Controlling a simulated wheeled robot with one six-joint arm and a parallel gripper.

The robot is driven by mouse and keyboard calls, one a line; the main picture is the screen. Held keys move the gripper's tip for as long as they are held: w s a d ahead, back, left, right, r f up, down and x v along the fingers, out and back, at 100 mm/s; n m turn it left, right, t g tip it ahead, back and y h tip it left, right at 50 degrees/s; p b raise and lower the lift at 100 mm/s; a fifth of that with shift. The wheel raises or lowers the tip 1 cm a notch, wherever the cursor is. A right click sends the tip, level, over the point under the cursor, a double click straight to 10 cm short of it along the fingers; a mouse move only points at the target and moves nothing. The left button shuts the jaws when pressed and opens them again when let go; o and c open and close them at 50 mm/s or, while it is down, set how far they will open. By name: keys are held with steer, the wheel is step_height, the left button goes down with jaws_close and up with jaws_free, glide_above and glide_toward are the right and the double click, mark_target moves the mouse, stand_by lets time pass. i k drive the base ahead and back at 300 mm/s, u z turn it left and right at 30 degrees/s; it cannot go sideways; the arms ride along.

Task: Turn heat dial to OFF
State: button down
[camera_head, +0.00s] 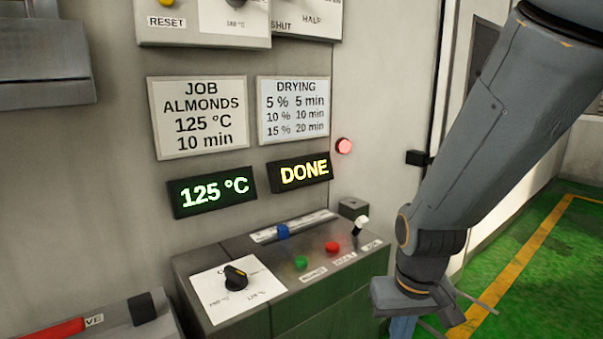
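A black dial (236,278) sits on a white plate on the left of the console top. The plate has small markings in °C that are hard to read, and I cannot make out an OFF mark. Another dark knob (236,3) shows at the top edge, cut off, above a °C mark. I cannot tell from lettering which one is the heat dial. My gripper (440,318) hangs at the lower right, apart from the console and both dials. Its fingers are partly cut off and their opening is unclear.
The console (225,250) also carries a blue knob (283,231), a green button (301,263), a red button (332,247) and a white-tipped lever (360,225). A red lamp (344,146) glows. Green floor lies right.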

mark_target(236, 281)
steer(key=k, duration=1.25)
steer(key=u, duration=0.9)
steer(key=i, duration=1.1)
steer(key=z, duration=0.35)
